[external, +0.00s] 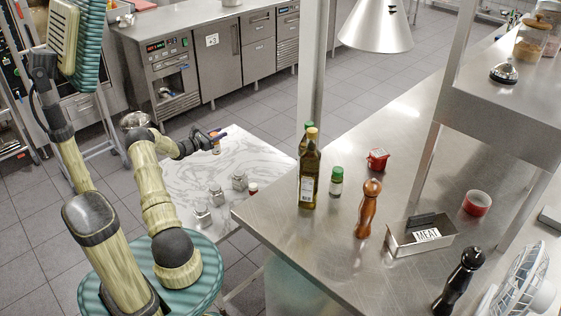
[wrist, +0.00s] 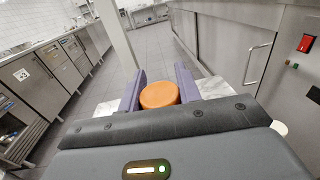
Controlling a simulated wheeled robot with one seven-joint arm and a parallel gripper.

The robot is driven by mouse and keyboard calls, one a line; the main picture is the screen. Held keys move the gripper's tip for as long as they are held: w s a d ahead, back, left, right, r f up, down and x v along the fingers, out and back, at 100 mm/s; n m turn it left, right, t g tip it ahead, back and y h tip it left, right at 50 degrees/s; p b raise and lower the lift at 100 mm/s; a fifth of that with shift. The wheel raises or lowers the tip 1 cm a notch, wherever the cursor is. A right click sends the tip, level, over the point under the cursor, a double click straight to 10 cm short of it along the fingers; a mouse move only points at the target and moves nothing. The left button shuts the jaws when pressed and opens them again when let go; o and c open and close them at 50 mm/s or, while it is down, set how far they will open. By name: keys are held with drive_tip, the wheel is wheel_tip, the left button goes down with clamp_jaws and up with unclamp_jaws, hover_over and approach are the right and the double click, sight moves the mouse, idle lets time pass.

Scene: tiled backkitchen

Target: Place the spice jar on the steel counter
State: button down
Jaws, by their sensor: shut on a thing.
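My gripper (external: 219,136) is over the far part of the white marble table, left of the steel counter (external: 320,235). It is shut on a jar with an orange lid (wrist: 159,94), which sits between the two purple fingers in the wrist view. In the external view the jar (external: 216,147) shows just below the fingers; I cannot tell whether its base touches the marble. The steel counter's bare front left area lies to the right of my gripper.
The marble table (external: 180,177) holds several small jars (external: 239,181) near the counter edge. A post (external: 312,70) rises behind the bottles.

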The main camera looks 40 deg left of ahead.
drive_tip(key=w+d+r+m+h+p, duration=0.1)
drive_tip(key=w+d+r, duration=0.2)
drive_tip(key=w+d, duration=0.2)
drive_tip(key=w+d+r+h+p, duration=0.1)
drive_tip(key=w+d+r, duration=0.2)
drive_tip(key=w+d, duration=0.25)
drive_tip(key=w+d+r+m+g+h+p, duration=0.1)
drive_tip(key=w+d+r, duration=0.4)
drive_tip(key=d, duration=0.7)
drive_tip(key=w+d+r+m+g+h+p, duration=0.1)
drive_tip(key=w+d+r, duration=0.4)
drive_tip(key=d, duration=0.8)
drive_tip(key=w+d+r+m+h+p, duration=0.2)
drive_tip(key=w+d+r+h+p, duration=0.2)
drive_tip(key=d, duration=0.9)
wheel_tip(320, 180, up, 3)
drive_tip(key=shift+w+d+f+g+p, duration=0.1)
drive_tip(key=shift+w+d+g+p, duration=0.1)
drive_tip(key=shift+w+g+p, duration=0.25)
wheel_tip(320, 180, down, 6)
drive_tip(key=shift+p, duration=0.45)
drive_tip(key=shift+f, duration=0.1)
drive_tip(key=shift+f+p, duration=0.3)
drive_tip(key=shift+f, duration=1.55)
